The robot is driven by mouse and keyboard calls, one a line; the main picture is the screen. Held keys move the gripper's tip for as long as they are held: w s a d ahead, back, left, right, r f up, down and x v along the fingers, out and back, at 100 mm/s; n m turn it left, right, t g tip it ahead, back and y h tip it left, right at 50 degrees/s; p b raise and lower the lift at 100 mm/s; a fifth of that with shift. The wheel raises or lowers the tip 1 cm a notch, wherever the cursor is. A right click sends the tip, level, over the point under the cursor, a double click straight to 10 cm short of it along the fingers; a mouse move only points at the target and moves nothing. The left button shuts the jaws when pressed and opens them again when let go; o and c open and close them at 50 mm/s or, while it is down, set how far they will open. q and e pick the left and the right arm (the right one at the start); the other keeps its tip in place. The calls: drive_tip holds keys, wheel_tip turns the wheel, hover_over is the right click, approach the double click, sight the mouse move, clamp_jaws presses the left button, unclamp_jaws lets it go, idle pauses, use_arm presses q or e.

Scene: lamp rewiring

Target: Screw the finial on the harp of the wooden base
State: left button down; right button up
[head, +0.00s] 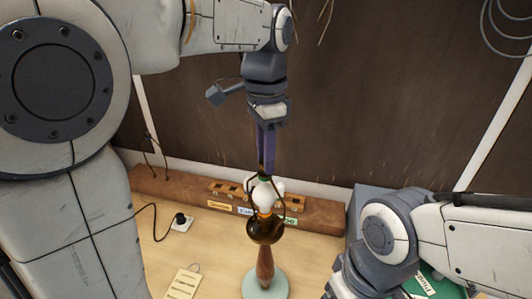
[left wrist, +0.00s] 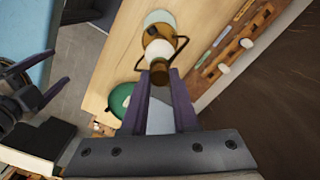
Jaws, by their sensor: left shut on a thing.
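The lamp stands upright on the table. It has a pale green round foot (head: 252,291), a turned wooden stem (head: 265,264) and a dark round shade-like body (head: 265,232). A white bulb (head: 266,196) sits above, inside the thin dark harp (head: 283,207); the harp also shows around the bulb in the left wrist view (left wrist: 183,42). My left gripper (head: 265,170) points straight down over the harp's top.
A wooden rack (head: 315,210) with labelled slots runs along the back of the table. A black plug on a white plate (head: 178,224) and a paper tag (head: 183,284) lie left of the lamp. A grey box (head: 365,197) and a green item (head: 437,286) are at right.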

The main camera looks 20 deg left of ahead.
use_arm(q)
drive_tip(key=shift+m, duration=0.8)
drive_tip(key=c, duration=0.6)
unclamp_jaws()
drive_tip(key=shift+r, duration=0.1)
